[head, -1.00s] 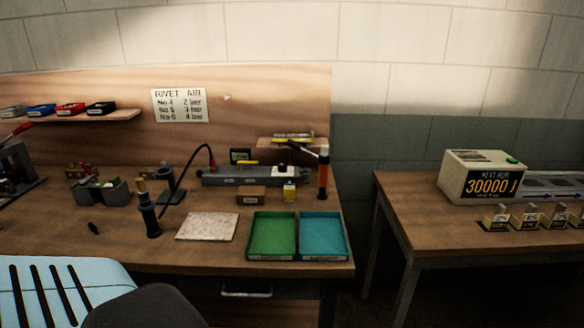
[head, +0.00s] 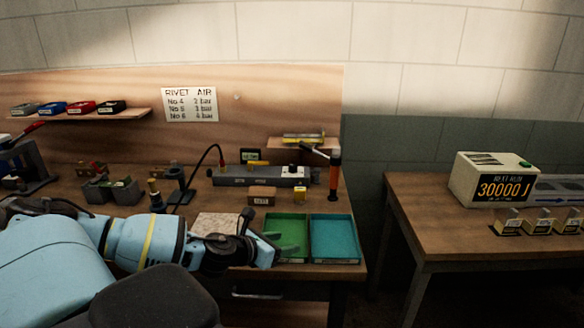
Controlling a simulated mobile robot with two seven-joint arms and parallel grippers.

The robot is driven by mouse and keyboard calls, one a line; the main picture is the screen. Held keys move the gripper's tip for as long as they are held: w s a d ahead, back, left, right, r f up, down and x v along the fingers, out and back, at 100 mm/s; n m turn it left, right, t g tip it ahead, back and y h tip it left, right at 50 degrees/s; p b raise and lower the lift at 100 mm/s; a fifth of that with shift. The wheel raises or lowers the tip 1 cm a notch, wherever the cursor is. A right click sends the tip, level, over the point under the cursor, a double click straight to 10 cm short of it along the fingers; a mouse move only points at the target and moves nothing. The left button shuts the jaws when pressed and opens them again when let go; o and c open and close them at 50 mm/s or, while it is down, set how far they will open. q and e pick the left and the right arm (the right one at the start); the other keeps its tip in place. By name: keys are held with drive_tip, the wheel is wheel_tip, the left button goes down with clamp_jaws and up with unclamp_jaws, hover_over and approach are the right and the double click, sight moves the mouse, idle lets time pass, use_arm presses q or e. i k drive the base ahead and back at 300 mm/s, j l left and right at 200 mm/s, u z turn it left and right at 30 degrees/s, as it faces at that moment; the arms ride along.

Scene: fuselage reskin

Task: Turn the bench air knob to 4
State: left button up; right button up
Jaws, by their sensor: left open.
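The bench air unit is a long grey bar (head: 245,178) at the back of the bench, with a hose at its left end. A small black knob (head: 293,168) stands on the white panel near its right end. It is too small to read its setting. A dark display (head: 250,155) sits behind the unit. My left gripper (head: 272,248) is open over the green tray's left edge, in front of the unit and apart from the knob. My right gripper is not in view.
A green tray (head: 292,228) and a teal tray (head: 334,238) lie at the bench front. A small brown box (head: 262,195), a yellow item (head: 298,193) and an orange-handled tool (head: 334,180) stand before the unit. A rivet air chart (head: 189,104) hangs behind.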

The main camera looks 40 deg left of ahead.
sight(293, 169)
drive_tip(key=i+j, duration=0.35)
drive_tip(key=j, duration=0.15)
drive_tip(key=i+j, duration=0.3)
drive_tip(key=j, duration=0.15)
drive_tip(key=i+j, duration=0.35)
drive_tip(key=j, duration=0.15)
